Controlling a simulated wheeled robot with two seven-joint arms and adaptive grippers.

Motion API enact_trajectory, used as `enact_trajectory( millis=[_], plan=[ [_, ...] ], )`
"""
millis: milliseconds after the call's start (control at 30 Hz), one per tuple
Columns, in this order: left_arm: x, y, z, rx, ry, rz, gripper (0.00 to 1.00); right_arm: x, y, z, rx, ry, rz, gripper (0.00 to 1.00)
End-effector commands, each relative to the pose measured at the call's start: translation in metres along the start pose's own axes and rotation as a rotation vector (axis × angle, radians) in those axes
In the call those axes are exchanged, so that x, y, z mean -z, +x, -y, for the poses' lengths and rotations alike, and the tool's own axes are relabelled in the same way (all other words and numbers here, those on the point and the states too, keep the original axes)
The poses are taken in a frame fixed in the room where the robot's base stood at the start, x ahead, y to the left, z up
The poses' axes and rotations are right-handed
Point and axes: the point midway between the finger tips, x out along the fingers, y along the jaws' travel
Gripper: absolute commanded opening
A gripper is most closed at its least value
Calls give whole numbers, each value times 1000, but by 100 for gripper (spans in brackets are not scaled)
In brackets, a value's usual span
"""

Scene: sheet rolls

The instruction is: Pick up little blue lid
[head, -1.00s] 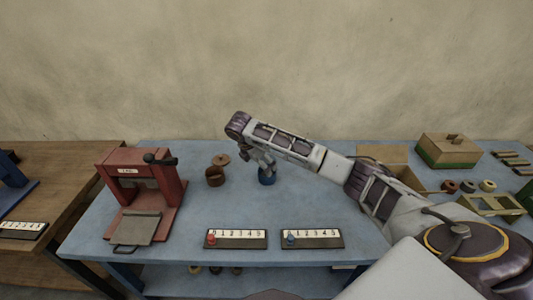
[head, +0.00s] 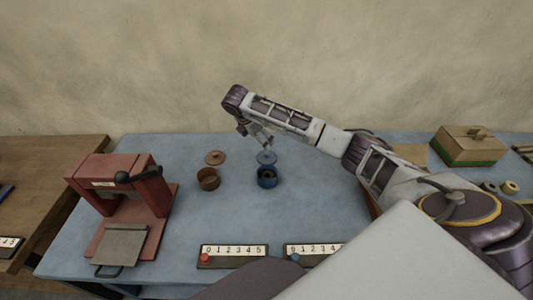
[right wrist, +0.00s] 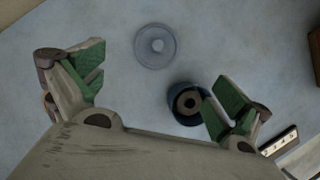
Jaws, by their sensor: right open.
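The little blue lid (head: 266,157) lies flat on the blue table just behind a small blue pot (head: 267,178). The pot is open and holds a dark ring-shaped roll. In the right wrist view the lid (right wrist: 155,46) is a pale blue disc with a central knob, apart from the pot (right wrist: 187,103). My right gripper (head: 258,138) is above and slightly behind the lid, empty. Its green-padded fingers (right wrist: 158,78) are spread wide, with the lid beyond and between them and the pot near the right finger. My left gripper is not in view.
A brown pot (head: 208,179) and its brown lid (head: 215,157) stand to the left. A red press (head: 122,190) is farther left. Two numbered strips (head: 234,256) lie at the front edge. A green-and-tan box (head: 468,146) is at right. Table between press and pots is clear.

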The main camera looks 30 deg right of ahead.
Motion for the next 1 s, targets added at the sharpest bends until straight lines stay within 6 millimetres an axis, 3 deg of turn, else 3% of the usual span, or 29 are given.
enact_trajectory(
  millis=[300,567,1000],
  plan=[
    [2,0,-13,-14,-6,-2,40,0,0,0,0,0,0,100],
    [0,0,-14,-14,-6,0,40,0,6,0,1,0,0,100],
    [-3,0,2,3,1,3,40,0,58,0,2,-1,1,100]
  ],
)
